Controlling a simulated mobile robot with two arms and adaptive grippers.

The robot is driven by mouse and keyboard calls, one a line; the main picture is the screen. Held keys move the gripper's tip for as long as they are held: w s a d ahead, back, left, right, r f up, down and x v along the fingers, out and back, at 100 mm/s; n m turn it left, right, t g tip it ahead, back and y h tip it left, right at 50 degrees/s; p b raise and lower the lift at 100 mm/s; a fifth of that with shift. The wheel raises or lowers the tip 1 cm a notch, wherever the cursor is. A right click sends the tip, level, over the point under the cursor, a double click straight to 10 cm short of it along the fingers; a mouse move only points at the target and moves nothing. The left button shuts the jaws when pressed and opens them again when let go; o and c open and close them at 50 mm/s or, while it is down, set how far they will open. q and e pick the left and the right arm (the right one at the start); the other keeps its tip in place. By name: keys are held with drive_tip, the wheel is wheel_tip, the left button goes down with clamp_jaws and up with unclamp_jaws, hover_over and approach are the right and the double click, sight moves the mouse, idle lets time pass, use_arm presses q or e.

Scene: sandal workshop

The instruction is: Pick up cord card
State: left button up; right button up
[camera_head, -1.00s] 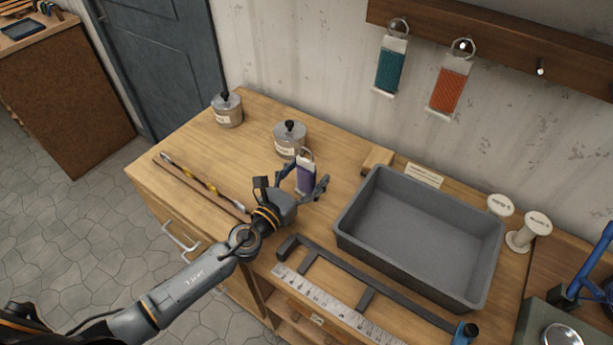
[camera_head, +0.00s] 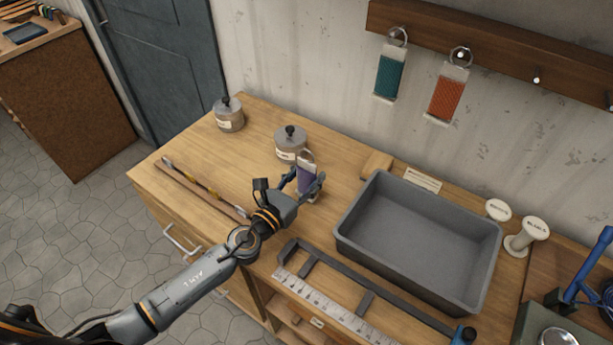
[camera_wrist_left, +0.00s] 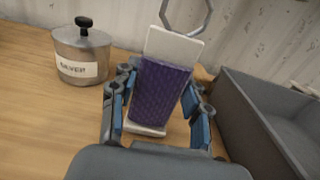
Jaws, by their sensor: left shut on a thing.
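A purple cord card (camera_head: 307,177) with white ends and a metal ring on top stands upright at the bench, between the fingers of my left gripper (camera_head: 308,186). In the left wrist view the purple cord card (camera_wrist_left: 158,92) fills the space between the blue-padded fingers of the left gripper (camera_wrist_left: 163,108), which is shut on it. Whether its lower end touches the bench top is hard to tell. A teal cord card (camera_head: 390,77) and an orange cord card (camera_head: 446,96) hang by rings from a wall rail. My right gripper is not in view.
A grey tray (camera_head: 347,236) stands empty right of the gripper. Two lidded metal pots, one at the far left (camera_head: 229,115) and one behind the card (camera_head: 290,145), stand on the bench. A ruler (camera_head: 333,306) and dark bar lie in front.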

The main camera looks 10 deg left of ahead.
use_arm(q)
drive_tip(key=s+d+r+p, duration=0.1)
drive_tip(key=s+r+p, duration=0.3)
drive_tip(key=s+r, duration=0.7)
drive_tip(key=shift+s+r, duration=0.35)
drive_tip(key=shift+s, duration=1.2)
drive_tip(key=shift+d, duration=0.1)
drive_tip(key=shift+f, duration=0.1)
